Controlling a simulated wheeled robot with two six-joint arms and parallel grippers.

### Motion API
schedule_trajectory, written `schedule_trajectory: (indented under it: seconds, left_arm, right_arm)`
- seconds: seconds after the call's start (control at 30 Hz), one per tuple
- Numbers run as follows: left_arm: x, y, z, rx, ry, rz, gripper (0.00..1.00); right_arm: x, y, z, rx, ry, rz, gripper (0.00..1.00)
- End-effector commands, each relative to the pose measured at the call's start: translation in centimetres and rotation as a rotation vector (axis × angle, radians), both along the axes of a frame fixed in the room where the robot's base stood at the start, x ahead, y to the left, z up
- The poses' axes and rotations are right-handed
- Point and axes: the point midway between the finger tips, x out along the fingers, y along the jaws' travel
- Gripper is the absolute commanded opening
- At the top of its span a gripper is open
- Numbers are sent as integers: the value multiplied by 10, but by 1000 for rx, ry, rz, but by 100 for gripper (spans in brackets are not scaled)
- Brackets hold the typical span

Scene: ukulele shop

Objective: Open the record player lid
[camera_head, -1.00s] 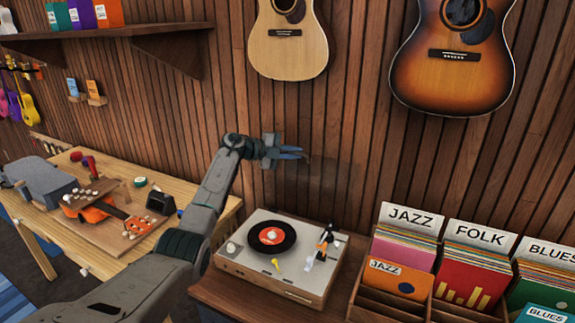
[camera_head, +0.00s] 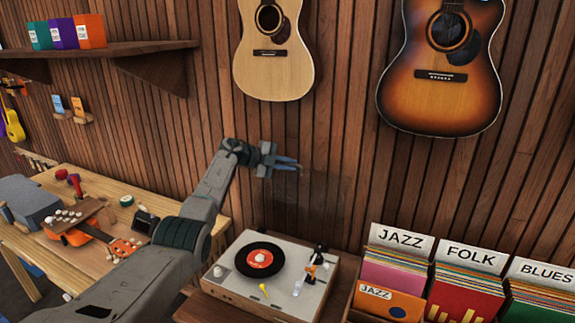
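The record player (camera_head: 228,287) sits on a wooden stand, with a black record with a red label (camera_head: 259,260) on its platter. Its clear lid (camera_head: 318,205) shows as a faint see-through panel, raised and near upright at the back of the player against the wall. My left gripper (camera_head: 286,163) is above the back of the player, by the lid's upper left edge. Its two blue fingers lie close together, pointing right; I cannot tell whether they are shut or touch the lid. My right gripper is out of view.
Record bins (camera_head: 400,258) stand right of the player. Two guitars hang on the wall above, one pale (camera_head: 272,70) and one sunburst (camera_head: 436,95). A workbench (camera_head: 90,185) with an orange ukulele (camera_head: 75,237) is on the left.

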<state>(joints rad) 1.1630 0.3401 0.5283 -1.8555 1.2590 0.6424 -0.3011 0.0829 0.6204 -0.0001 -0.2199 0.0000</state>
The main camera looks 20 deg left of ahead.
Motion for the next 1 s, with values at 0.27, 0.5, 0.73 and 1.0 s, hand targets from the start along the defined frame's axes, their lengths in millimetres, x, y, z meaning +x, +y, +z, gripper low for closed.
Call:
schedule_trajectory:
  seconds: [0.27, 0.5, 0.73, 1.0]
  left_arm:
    - [0, 0, -1, 0, 1, 0, 20]
    - [-9, 13, 2, 1, -1, 2, 20]
    - [-36, 45, 14, 4, -2, 2, 20]
    - [-60, 74, 31, 1, 0, 2, 20]
  right_arm:
    - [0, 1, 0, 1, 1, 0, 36]
    - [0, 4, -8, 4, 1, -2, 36]
    - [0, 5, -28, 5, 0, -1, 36]
    - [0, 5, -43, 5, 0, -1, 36]
